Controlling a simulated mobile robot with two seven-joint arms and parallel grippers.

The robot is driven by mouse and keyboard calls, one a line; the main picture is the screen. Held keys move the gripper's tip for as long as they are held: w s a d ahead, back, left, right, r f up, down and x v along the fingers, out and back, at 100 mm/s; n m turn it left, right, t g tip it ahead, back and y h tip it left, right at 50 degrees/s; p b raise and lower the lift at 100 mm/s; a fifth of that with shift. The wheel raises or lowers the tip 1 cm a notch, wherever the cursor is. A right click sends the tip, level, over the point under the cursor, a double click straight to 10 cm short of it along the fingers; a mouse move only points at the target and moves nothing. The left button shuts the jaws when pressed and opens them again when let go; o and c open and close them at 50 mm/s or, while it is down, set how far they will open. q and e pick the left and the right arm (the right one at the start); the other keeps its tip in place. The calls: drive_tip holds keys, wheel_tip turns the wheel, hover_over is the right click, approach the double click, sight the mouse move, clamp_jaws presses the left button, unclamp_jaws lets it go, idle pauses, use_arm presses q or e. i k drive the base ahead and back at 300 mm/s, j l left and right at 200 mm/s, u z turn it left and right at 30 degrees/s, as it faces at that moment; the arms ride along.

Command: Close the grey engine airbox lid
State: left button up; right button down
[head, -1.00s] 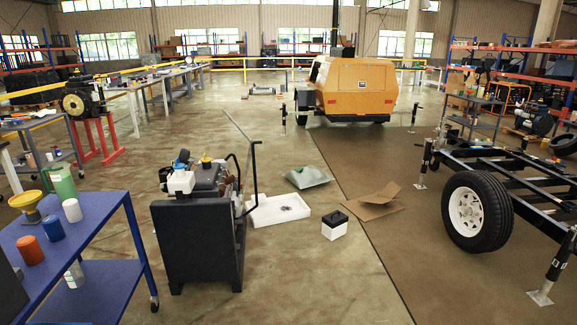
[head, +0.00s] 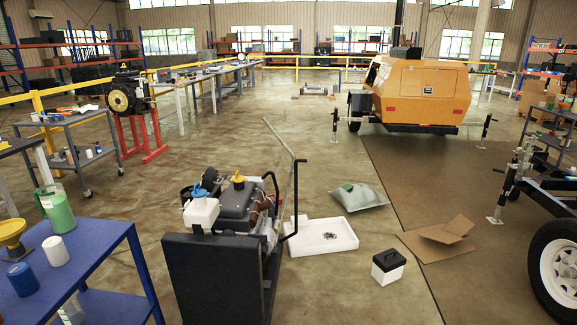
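The engine (head: 262,222) sits on a dark stand (head: 215,280) in the lower middle of the head view. A dark grey box-like part (head: 236,204) on top of it looks like the airbox. It is too small to tell whether its lid is open or shut. A white bottle with a blue cap (head: 201,210) stands at its left, and a yellow cap (head: 238,179) shows on top. Neither of my grippers is in view.
A blue cart (head: 75,262) with bottles and a funnel stands at left. A white tray (head: 322,238), a grey-green bag (head: 358,197), a black-and-white box (head: 388,267) and cardboard (head: 440,240) lie right of the engine. A trailer wheel (head: 558,268) is at far right. The middle floor beyond is open.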

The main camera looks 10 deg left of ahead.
sight(215, 181)
drive_tip(key=i+z, duration=0.15)
drive_tip(key=i, duration=0.65)
drive_tip(key=i+z, duration=0.15)
drive_tip(key=i, duration=0.65)
drive_tip(key=i+j+z, duration=0.15)
drive_tip(key=i, duration=0.65)
drive_tip(key=z, duration=7.35)
drive_tip(key=i+l+z, duration=0.1)
drive_tip(key=z, duration=1.4)
